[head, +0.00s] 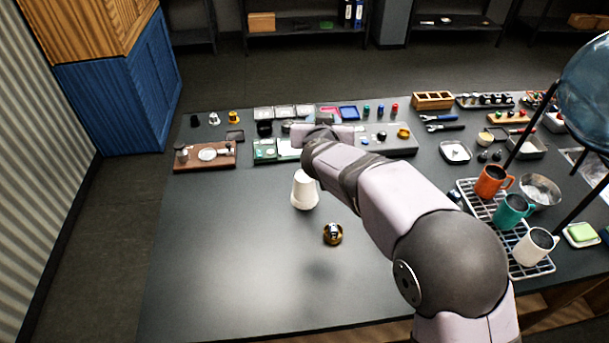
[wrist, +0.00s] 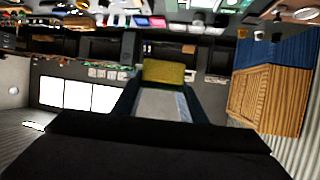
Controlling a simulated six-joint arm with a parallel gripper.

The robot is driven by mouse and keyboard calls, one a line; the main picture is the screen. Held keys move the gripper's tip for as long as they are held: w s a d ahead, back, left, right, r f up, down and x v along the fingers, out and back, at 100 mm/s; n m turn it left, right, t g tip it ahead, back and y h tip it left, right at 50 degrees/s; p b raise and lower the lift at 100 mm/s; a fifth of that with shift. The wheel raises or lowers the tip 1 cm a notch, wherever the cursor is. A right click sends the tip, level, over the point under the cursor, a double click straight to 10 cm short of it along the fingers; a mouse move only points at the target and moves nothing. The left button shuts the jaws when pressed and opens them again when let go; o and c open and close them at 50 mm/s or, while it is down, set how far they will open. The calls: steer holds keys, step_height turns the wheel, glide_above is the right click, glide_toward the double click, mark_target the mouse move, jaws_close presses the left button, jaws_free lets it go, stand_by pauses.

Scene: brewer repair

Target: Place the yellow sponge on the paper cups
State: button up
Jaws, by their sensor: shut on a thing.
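My gripper (wrist: 163,84) is shut on the yellow sponge (wrist: 163,71), which sits between the fingertips in the wrist view. In the head view my arm reaches over the middle of the table, and I cannot make out the gripper or the sponge there. A white tapered shape, looking like the upturned paper cups (head: 304,190), stands on the table just left of my arm. The sponge is apart from it as far as I can tell. I do not make out the cups in the wrist view.
A wire rack (head: 530,268) with an orange, a teal and a white mug stands at right. A green sponge (head: 582,231) lies in a dish beyond. Trays and small parts line the back; the front left is clear.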

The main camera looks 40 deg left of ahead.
mark_target(304, 175)
steer(key=shift+s+a+f+n+g+y+p, duration=0.4)
steer(key=shift+s+f, duration=0.25)
steer(key=shift+f, duration=1.7)
steer(key=shift+s+a+f+n+g+y+p, duration=0.2)
steer(key=shift+s+a+f+n+y+p, duration=0.35)
steer(key=shift+f, duration=1.85)
steer(key=shift+s+a+f+n+g+y+p, duration=0.15)
steer(key=shift+s+a+f+n+g+p, duration=0.45)
steer(key=shift+f, duration=1.75)
steer(key=shift+s+d+m+t, duration=0.15)
steer(key=shift+s+m+t, duration=0.05)
steer(key=shift+m+t, duration=0.15)
steer(key=shift+f+b, duration=0.2)
steer(key=shift+b, duration=0.1)
steer(key=o, duration=1)
steer(key=shift+r, duration=0.1)
